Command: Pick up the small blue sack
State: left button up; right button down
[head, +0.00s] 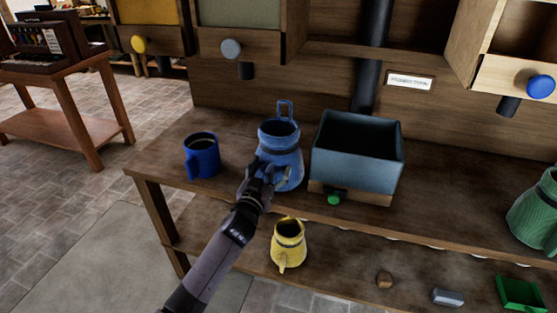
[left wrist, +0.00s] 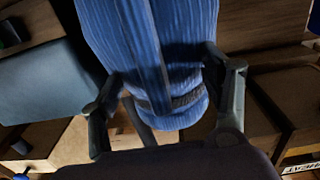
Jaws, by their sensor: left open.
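The small blue sack (head: 280,152) stands upright on the wooden bench in the head view, with an open top and a loop at its back rim. In the left wrist view the ribbed blue sack (left wrist: 160,40) fills the space between the fingers, with a dark band near one end. My left gripper (head: 268,174) is at the near side of the sack, open, with one finger on either side of it. In the left wrist view the left gripper (left wrist: 165,75) shows gaps beside the sack; contact is hard to tell. My right gripper is not in view.
A blue mug (head: 202,155) stands left of the sack. A blue-grey bin (head: 358,165) stands close on its right. A yellow jug-like sack (head: 289,245) is on the lower shelf. A green sack (head: 534,215) stands far right. Wooden chutes (head: 240,45) hang above the bench.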

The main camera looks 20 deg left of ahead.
pick_arm(q)
jog(key=shift+c, duration=0.3)
grip_shut()
dwell(0.7)
dwell(0.4)
